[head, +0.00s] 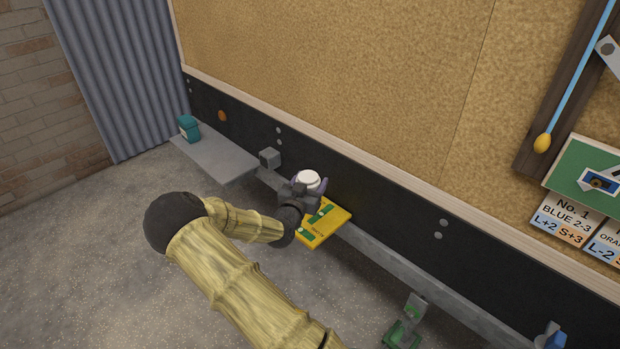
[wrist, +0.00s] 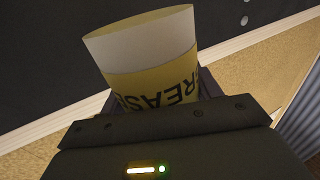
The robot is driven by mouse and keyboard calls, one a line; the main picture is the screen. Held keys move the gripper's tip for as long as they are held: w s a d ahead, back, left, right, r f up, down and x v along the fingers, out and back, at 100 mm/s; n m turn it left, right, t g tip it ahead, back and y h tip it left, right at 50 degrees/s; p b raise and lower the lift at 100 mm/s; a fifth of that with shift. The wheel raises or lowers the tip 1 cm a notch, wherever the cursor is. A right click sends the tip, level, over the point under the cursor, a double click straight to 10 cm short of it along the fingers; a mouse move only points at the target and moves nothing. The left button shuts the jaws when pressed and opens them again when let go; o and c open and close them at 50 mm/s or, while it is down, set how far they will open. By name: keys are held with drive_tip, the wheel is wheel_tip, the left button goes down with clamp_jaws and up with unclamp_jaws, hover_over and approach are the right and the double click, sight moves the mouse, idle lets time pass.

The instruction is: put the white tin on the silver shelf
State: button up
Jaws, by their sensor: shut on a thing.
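The white tin (head: 308,180) is in my gripper (head: 304,190), just above the yellow shelf in the head view. In the wrist view the tin (wrist: 150,55) fills the space beyond the gripper body, with a white band, a yellowish band and dark lettering partly reading "REAS". My gripper is shut on it; the fingers are mostly hidden. The silver shelf (head: 218,158) is the flat grey plate at the left end of the rail, with its right part bare.
A teal container (head: 188,128) stands at the silver shelf's far left corner. A yellow shelf (head: 328,226) with green markings lies beneath my gripper. A small grey block (head: 269,158) sits on the rail between the shelves. A green bracket (head: 404,330) is lower right.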

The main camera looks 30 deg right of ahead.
drive_tip(key=s+a+f+n+t+y, duration=0.2)
drive_tip(key=s+a+f+n+y, duration=0.1)
drive_tip(key=a, duration=0.6)
drive_tip(key=s+a+f+n+t+y, duration=0.3)
drive_tip(key=a+y, duration=0.2)
drive_tip(key=a, duration=0.3)
drive_tip(key=shift+s+a+f, duration=0.35)
drive_tip(key=shift+s+f, duration=0.05)
drive_tip(key=shift+w, duration=0.1)
